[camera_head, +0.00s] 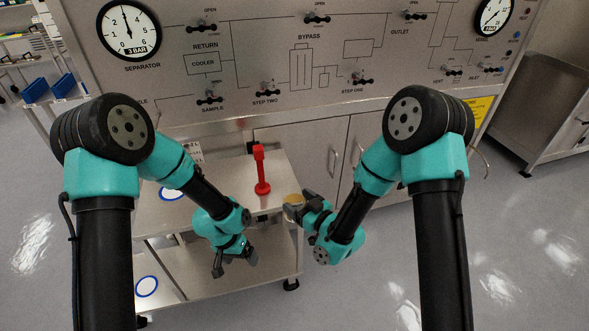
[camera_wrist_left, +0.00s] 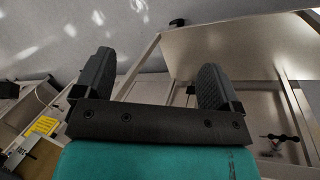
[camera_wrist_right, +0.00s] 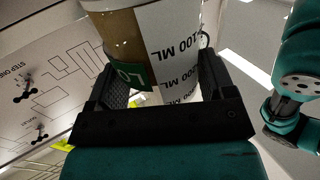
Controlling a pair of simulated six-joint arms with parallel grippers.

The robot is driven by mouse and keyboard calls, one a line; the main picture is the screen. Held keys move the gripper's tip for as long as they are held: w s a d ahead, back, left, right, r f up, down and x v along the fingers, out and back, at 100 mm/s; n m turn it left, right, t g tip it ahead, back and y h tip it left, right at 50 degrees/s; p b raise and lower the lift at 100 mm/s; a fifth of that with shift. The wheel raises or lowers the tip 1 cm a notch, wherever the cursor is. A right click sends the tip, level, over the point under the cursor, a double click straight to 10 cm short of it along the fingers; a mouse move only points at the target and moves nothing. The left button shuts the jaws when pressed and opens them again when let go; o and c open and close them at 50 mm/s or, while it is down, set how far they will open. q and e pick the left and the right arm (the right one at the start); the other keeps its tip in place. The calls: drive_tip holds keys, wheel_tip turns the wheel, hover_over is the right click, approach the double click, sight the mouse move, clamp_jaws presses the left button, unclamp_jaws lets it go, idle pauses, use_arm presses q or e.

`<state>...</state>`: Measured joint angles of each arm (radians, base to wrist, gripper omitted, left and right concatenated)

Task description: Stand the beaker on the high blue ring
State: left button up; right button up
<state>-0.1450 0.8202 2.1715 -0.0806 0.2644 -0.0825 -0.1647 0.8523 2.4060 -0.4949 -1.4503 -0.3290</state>
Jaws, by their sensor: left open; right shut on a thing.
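The beaker is a clear vessel with amber contents, a white label and a green patch. It shows small in the head view (camera_head: 292,199) and close up in the right wrist view (camera_wrist_right: 151,40). My right gripper (camera_head: 294,209) is shut around it at the right edge of the cart's top. Whether it touches the cart is unclear. The high blue ring (camera_head: 162,193) lies on the cart's top shelf at the left, partly behind my left arm. My left gripper (camera_head: 235,266) is open and empty, pointing down in front of the cart's top shelf.
A red upright object (camera_head: 262,172) stands on the cart top (camera_head: 284,165) between the ring and the beaker. A second blue ring (camera_head: 147,286) lies on the lower shelf. The valve panel (camera_head: 290,60) rises behind the cart. Clear floor lies to the right.

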use_arm(q)
drive_tip(key=w+d+r+m+y, duration=0.1)
drive_tip(key=w+d+r+m, duration=0.2)
drive_tip(key=w+d+r, duration=0.4)
wheel_tip(320, 180, up, 20)
drive_tip(key=f+m+t+y, duration=0.1)
drive_tip(key=m+y, duration=0.2)
hover_over(295, 198)
drive_tip(key=s, duration=0.3)
drive_tip(key=shift+s+a+r, duration=0.2)
drive_tip(key=shift+r, duration=0.05)
drive_tip(key=shift+f, duration=0.1)
wheel_tip(295, 198, down, 12)
drive_tip(key=shift+r, duration=0.1)
